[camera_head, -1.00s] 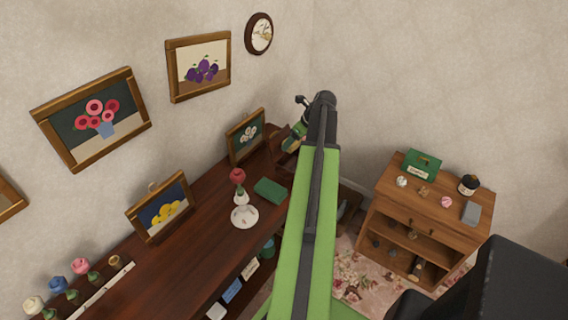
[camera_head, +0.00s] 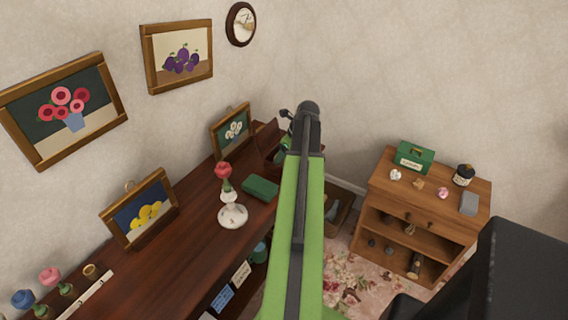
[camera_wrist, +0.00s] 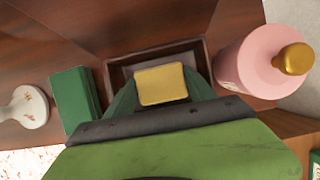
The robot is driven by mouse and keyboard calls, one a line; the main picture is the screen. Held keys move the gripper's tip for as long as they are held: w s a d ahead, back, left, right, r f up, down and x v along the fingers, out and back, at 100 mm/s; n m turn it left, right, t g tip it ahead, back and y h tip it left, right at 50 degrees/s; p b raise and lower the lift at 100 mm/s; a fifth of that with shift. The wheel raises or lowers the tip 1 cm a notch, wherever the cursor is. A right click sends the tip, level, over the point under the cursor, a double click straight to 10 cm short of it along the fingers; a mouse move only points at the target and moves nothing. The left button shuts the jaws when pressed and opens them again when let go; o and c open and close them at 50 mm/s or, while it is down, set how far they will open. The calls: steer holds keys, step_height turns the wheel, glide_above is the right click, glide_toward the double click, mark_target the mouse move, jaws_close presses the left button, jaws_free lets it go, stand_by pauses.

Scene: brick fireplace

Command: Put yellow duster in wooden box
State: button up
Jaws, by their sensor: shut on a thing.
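The yellow duster (camera_wrist: 162,84) is a small yellow block in the wrist view, pinched between the green fingers of my gripper (camera_wrist: 160,92). A brown, open-topped rectangular container, which looks like the wooden box (camera_wrist: 150,52), lies right behind and beneath it. The duster overlaps the box opening; I cannot tell whether it is inside or above the rim. In the head view my arm hides the gripper and the duster at the far end of the dark wooden mantel.
A pink bottle (camera_wrist: 255,68) with a gold cap stands close right of the box. A green block (camera_wrist: 75,98) and a white candle holder (camera_wrist: 25,106) are to the left. A framed daisy picture (camera_head: 232,130) stands on the mantel (camera_head: 150,255). A wooden cabinet (camera_head: 430,200) stands at right.

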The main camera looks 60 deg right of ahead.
steer(key=shift+f, duration=0.85)
steer(key=shift+r, duration=0.25)
steer(key=shift+f, duration=0.1)
steer(key=o, duration=1.2)
steer(key=p+v, duration=1.1)
steer(key=v, duration=0.1)
